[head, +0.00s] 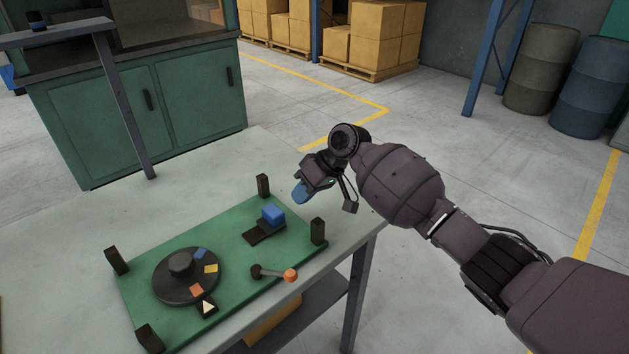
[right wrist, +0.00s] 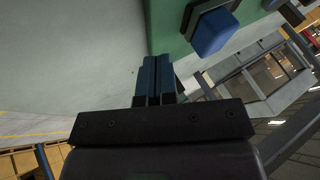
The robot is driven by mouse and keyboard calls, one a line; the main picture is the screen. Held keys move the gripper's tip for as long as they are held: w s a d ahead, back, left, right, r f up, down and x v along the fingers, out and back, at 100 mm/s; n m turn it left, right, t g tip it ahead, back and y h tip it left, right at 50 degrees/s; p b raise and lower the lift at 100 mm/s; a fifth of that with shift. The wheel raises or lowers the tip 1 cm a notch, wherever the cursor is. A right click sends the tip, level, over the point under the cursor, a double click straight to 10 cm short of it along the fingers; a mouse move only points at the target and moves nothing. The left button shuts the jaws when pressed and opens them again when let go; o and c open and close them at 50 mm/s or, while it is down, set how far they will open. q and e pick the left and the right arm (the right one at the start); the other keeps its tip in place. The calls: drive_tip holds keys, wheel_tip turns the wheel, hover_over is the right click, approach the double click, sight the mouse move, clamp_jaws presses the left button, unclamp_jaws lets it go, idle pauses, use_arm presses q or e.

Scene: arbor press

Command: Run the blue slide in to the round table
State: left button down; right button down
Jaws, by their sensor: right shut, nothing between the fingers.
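The blue slide (head: 272,214) is a small blue block on a dark rail (head: 262,234) at the right part of the green plate. It also shows in the right wrist view (right wrist: 214,34). The round table (head: 172,285) is a dark disc with a central hub and blue, yellow and orange patches, left of the slide and apart from it. My right gripper (head: 300,193) is above the far right side of the plate, to the right of the slide and apart from it. Its blue-tipped fingers (right wrist: 157,77) are shut and empty. My left gripper is out of view.
Dark posts stand at the green plate's corners, including one (head: 263,185) near the slide and one (head: 318,231) at the right. A lever with an orange knob (head: 290,275) lies in front of the slide. A white triangle marker (head: 208,307) sits beside the disc.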

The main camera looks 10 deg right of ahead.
sight(270, 218)
drive_tip(key=shift+s+a+r, duration=0.25)
drive_tip(key=shift+s+a, duration=0.8)
drive_tip(key=shift+a, duration=0.2)
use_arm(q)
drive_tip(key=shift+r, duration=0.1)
use_arm(e)
drive_tip(key=shift+s+a+f, duration=0.1)
drive_tip(key=shift+a, duration=0.15)
